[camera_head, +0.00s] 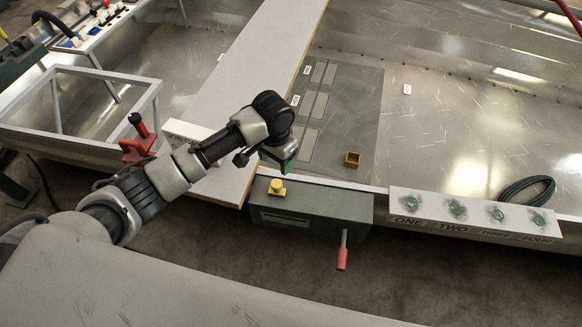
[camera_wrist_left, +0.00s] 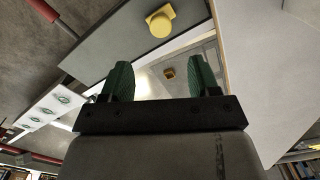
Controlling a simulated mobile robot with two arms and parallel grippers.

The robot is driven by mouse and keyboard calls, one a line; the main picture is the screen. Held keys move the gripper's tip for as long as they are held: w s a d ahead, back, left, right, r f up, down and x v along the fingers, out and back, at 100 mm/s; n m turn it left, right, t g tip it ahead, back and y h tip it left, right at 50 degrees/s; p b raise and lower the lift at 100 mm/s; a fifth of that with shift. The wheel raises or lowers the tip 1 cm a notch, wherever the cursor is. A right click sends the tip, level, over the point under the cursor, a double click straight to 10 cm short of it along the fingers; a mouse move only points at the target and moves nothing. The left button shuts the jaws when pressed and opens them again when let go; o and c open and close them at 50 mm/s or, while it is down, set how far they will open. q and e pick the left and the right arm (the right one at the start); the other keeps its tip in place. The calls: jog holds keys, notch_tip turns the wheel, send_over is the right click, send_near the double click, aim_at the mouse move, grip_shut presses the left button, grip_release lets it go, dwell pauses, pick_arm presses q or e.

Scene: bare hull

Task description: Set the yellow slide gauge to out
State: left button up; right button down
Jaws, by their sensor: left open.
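The yellow slide gauge (camera_head: 277,187) is a small yellow block with a round knob on top of a dark grey box (camera_head: 325,203), near its left end. In the left wrist view the yellow gauge (camera_wrist_left: 161,22) shows at the top, beyond the fingertips. My left gripper (camera_head: 281,167) is above and just behind the gauge, apart from it. Its green fingers (camera_wrist_left: 161,76) are spread with nothing between them. I cannot read any in or out mark by the gauge. My right gripper is not in view.
A red-handled lever (camera_head: 342,255) sticks out from the box's front. A white panel (camera_head: 475,213) with green round fittings stands right of it. A small brown open box (camera_head: 352,159) sits on the grey mat behind. A long pale board (camera_head: 245,80) runs behind my left arm.

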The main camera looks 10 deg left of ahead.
aim_at(276, 183)
pick_arm(q)
jog(key=f, duration=0.5)
jog(key=f+b, duration=0.1)
jog(key=f, duration=0.4)
jog(key=shift+s+a+f, duration=0.15)
jog(key=shift+s+f, duration=0.05)
jog(key=shift+f, duration=0.1)
